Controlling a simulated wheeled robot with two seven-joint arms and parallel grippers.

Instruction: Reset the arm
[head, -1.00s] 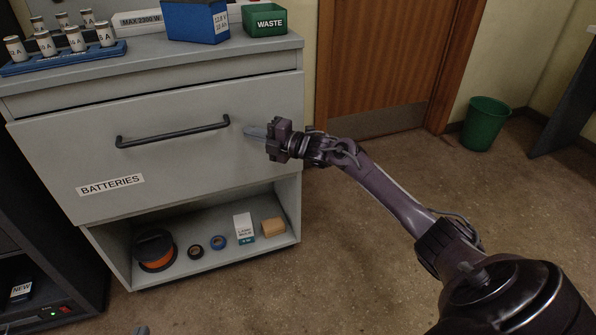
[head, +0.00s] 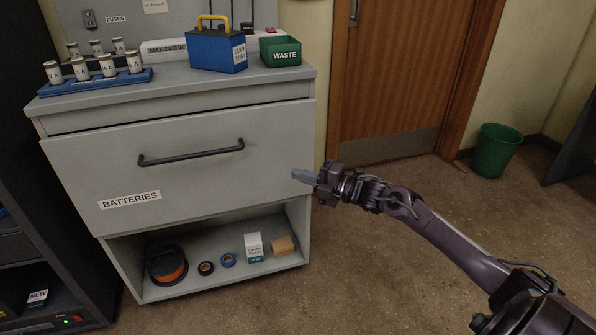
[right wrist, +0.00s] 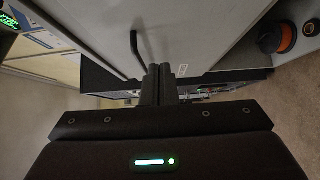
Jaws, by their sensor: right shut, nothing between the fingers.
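My right gripper (head: 304,176) is in the head view, in front of the right edge of the grey cabinet (head: 75,165). Its fingers are together and empty, and point left. In the right wrist view the shut fingers (right wrist: 157,84) reach up the middle of the picture. The dark bar handle (head: 192,153) of the BATTERIES drawer (head: 215,180) is to the left of the fingertips, apart from them. The drawer front stands a little proud of the cabinet. My left gripper is in neither view.
On the cabinet top are a blue fuse rack (head: 95,82), a blue battery (head: 216,52) and a green WASTE bin (head: 280,52). The lower shelf holds an orange reel (head: 170,266), tape rolls and small boxes. A green bucket (head: 496,150) stands right of the door (head: 390,80). The floor between is clear.

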